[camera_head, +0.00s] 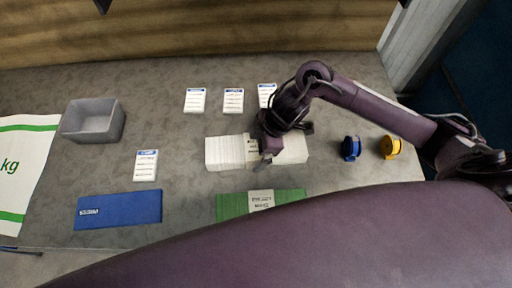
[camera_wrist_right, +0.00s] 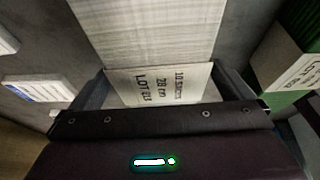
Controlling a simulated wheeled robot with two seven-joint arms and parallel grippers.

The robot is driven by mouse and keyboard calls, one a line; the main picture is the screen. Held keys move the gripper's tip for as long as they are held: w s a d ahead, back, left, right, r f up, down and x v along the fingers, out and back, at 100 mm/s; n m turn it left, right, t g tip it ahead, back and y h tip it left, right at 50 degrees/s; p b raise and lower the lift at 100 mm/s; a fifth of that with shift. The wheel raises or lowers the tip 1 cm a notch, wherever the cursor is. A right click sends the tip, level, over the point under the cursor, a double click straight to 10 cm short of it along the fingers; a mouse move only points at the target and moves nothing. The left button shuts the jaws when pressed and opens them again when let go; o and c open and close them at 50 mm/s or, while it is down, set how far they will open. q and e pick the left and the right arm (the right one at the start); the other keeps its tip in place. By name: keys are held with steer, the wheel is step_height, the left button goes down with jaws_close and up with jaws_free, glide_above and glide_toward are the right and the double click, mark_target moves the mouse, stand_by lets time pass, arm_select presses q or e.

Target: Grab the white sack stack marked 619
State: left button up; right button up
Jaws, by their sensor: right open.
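The white sack stack (camera_head: 224,153) lies flat on the grey table, near its middle. A pale paper band wraps its centre; in the right wrist view the band (camera_wrist_right: 160,84) reads 10 sacks, 28 cm and a lot number that looks like 619. My right gripper (camera_head: 262,153) is at the middle of the stack, over the band, and hides part of it. In the right wrist view its open fingers (camera_wrist_right: 160,92) stand on either side of the banded part. I cannot tell whether they touch it. My left gripper is not in view.
A green banded stack (camera_head: 232,206) lies close in front, a blue stack (camera_head: 118,210) front left. A grey bin (camera_head: 92,120), several white cards (camera_head: 194,100), a blue tape roll (camera_head: 351,148) and a yellow one (camera_head: 389,146) stand around. The table between bin and white stack is mostly clear.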

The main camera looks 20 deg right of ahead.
steer(key=shift+f, duration=0.2)
steer(key=c, duration=1.4)
steer(key=shift+w+a+r, duration=0.1)
steer(key=shift+c, duration=0.2)
steer(key=shift+r, duration=0.15)
